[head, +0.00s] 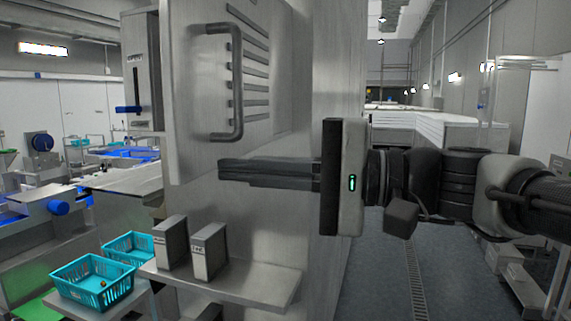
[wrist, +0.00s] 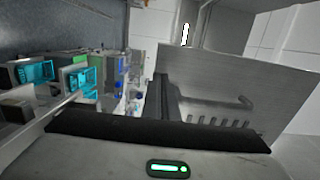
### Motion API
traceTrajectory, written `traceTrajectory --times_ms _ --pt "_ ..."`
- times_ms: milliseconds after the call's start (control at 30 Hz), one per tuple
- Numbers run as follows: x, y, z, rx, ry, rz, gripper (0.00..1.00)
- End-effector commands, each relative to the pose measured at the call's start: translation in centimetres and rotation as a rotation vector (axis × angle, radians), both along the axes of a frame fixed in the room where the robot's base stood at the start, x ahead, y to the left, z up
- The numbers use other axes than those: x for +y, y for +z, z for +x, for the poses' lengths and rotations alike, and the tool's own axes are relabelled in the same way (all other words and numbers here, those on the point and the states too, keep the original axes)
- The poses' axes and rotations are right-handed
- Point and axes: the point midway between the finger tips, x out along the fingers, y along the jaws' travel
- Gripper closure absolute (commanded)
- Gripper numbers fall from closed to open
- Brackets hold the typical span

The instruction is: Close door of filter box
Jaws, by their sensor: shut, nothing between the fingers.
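The filter box door (head: 195,95) is a grey metal panel with a dark bar handle (head: 238,85) and several louvre slots. In the head view it stands at an angle out from the steel filter box (head: 335,70); how wide the gap is I cannot tell. My gripper (head: 222,171) is shut and empty, its fingers pointing left across the door's lower part, below the handle. In the wrist view the door (wrist: 210,70) fills the right side, and my shut fingers (wrist: 161,82) lie along its left part. Whether they touch it I cannot tell.
Turquoise baskets (head: 92,300) stand at lower left. A grey control box (head: 143,75) is left of the door. The floor aisle (head: 385,275) on the right is clear.

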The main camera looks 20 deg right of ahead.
Motion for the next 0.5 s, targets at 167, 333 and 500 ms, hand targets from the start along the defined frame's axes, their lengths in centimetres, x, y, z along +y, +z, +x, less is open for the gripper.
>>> traceTrajectory --times_ms 167,333,500 --pt "1.5 0.0 1.0 0.001 0.001 0.000 1.00" --pt "1.8 0.0 1.2 0.001 0.000 0.001 1.00" --pt "1.8 -0.1 1.2 0.001 0.000 -0.001 1.00"
